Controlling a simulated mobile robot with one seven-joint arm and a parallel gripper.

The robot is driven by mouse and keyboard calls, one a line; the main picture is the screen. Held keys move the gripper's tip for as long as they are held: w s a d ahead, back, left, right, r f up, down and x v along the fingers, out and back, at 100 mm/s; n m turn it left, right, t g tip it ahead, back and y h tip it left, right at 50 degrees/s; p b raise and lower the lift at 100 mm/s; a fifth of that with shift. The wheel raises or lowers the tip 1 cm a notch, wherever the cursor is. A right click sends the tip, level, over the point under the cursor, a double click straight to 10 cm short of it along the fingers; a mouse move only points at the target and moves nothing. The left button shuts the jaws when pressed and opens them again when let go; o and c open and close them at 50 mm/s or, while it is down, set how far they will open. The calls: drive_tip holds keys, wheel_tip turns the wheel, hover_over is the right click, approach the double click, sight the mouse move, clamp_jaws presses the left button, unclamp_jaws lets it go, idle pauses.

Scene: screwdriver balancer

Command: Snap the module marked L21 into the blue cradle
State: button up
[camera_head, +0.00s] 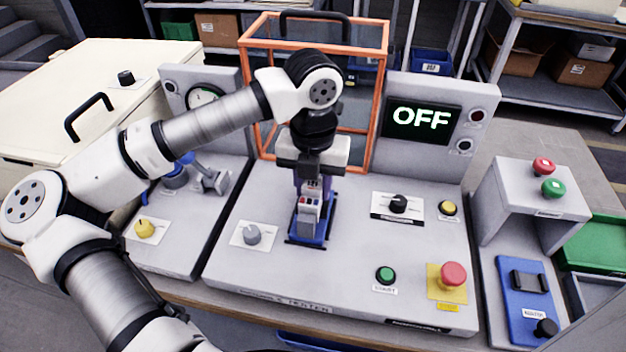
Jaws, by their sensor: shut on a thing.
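My gripper (312,180) points down at the middle of the grey panel and is shut on a module (307,222). The module is grey, with small red and dark details on its face. Its marking is too small to read. The blue cradle (329,222) is on the panel right around and behind the module's lower part. The module looks upright and overlaps the cradle in the view. I cannot tell whether it is seated or just above it. The gripper hides the module's top.
An orange-framed guard (381,95) stands open behind the cradle. A grey knob (252,234) is left, and a black rotary switch (398,203) right. A green button (385,274) and a red emergency button (453,274) are at the front right. The display (421,119) reads OFF.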

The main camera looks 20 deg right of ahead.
drive_tip(key=shift+f+b, duration=0.75)
drive_tip(key=shift+b, duration=0.35)
idle(1.1)
drive_tip(key=shift+w+b, duration=0.1)
drive_tip(key=shift+b, duration=0.25)
idle(0.4)
drive_tip(key=o, duration=1.2)
drive_tip(key=shift+c, duration=0.2)
wheel_tip(320, 180, up, 14)
drive_tip(key=b, duration=0.1)
drive_tip(key=shift+f, duration=0.15)
